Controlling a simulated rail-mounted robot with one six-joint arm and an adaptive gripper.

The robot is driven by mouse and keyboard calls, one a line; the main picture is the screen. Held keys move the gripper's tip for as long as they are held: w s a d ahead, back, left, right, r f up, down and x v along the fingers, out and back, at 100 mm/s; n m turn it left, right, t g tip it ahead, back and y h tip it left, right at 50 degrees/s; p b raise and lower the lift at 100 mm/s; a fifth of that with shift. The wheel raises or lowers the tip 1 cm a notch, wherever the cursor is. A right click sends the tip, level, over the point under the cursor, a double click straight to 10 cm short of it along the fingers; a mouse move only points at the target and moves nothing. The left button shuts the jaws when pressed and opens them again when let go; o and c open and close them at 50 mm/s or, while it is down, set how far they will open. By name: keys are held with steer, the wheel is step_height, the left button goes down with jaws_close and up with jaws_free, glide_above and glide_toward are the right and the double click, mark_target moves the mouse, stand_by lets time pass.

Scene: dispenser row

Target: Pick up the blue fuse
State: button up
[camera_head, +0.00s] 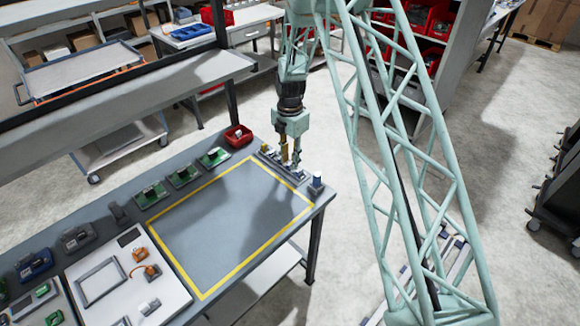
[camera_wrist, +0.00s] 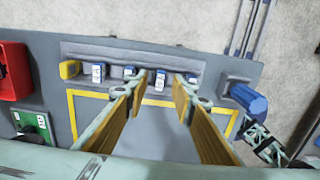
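My gripper (camera_wrist: 160,79) is open, with its two yellow-padded fingers apart above the dispenser row. In the head view my gripper (camera_head: 290,160) points down at the far end of the bench. A small white-and-blue fuse (camera_wrist: 160,81) shows between the fingertips in the wrist view; I see no contact. Other small white-and-blue pieces sit in the same grey dispenser row (camera_wrist: 115,52), one (camera_wrist: 98,72) left of the fingers. A yellow piece (camera_wrist: 69,69) is at the row's left end. Which piece is the blue fuse I cannot tell for sure.
A larger blue object (camera_wrist: 248,99) stands right of the row, at the bench corner; it also shows in the head view (camera_head: 316,181). A red bin (camera_head: 238,136) is left of the row. The yellow-outlined mat area (camera_head: 230,220) is clear. Green boards (camera_head: 183,176) line the bench's back.

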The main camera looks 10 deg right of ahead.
steer(key=shift+f, duration=0.5)
steer(key=shift+c, duration=0.7)
steer(key=c, duration=0.6)
